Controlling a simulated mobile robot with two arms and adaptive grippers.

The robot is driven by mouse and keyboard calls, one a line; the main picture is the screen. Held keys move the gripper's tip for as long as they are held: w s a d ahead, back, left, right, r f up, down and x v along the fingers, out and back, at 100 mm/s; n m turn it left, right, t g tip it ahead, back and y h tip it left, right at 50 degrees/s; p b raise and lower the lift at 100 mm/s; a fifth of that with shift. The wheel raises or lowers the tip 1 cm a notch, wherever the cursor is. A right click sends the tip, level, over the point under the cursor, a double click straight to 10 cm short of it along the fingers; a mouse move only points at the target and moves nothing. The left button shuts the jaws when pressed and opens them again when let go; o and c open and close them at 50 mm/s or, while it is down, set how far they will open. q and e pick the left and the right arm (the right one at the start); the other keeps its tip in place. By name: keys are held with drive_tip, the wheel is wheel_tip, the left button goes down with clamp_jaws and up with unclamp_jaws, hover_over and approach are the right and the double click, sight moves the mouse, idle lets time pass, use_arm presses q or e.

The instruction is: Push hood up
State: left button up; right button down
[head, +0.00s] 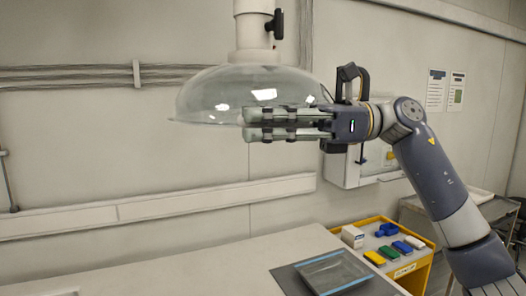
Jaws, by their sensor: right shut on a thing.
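The hood (215,92) is a clear, greenish dome hanging from a white vertical pipe (250,30) with a black knob (276,23) on its right. It hangs above the bench, well clear of its top. My right gripper (246,125) reaches in from the right, with its fingers pointing left, at the hood's lower rim. The two fingers lie close together, one above the other, and are shut on the hood's rim. They cover the rim's lower right part. My left gripper is not in view.
A yellow bin (420,270) with several coloured blocks stands at the right. A wall box (350,172) sits behind my right arm. The air left of the hood is free.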

wheel_tip(320, 180, up, 8)
drive_tip(key=p, duration=0.4)
drive_tip(key=shift+r, duration=0.1)
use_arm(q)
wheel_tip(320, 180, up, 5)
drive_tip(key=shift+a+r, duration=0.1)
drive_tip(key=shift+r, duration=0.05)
use_arm(e)
drive_tip(key=c, duration=1.8)
unclamp_jaws()
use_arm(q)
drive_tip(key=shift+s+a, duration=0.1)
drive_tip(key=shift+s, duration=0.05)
use_arm(e)
drive_tip(key=w+d, duration=0.1)
drive_tip(key=d, duration=1)
drive_tip(key=shift+w+d, duration=0.2)
drive_tip(key=shift+d, duration=0.2)
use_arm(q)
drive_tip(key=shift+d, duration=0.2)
